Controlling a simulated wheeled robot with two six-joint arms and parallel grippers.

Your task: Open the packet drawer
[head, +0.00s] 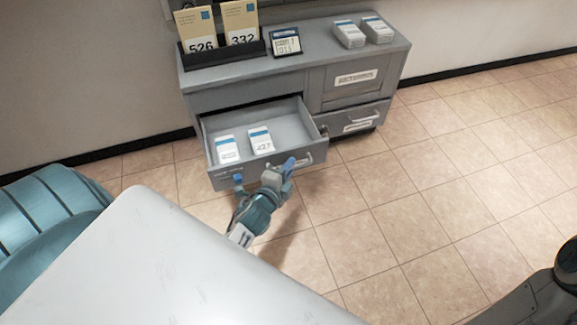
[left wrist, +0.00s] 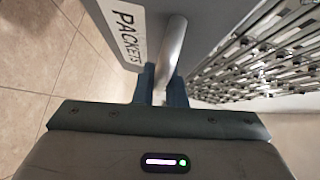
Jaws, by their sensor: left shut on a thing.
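The packet drawer (head: 289,132) is pulled well out of the left side of the grey cabinet, and its inside shows in the head view. Two white and blue packets, a left one (head: 228,149) and a right one (head: 261,140), lie in it. My left gripper (head: 266,174) is at the drawer's front and shut on its handle. In the left wrist view the silver bar handle (left wrist: 172,48) runs between the fingers, beside the PACKETS label (left wrist: 128,34). My right gripper is out of view.
The grey cabinet (head: 340,55) stands against the wall. On its top are a rack with numbered cards (head: 222,42), a small display (head: 286,42) and two white packets (head: 349,34). A lower right drawer (head: 352,126) has its own handle. The tiled floor (head: 420,200) to the right is clear.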

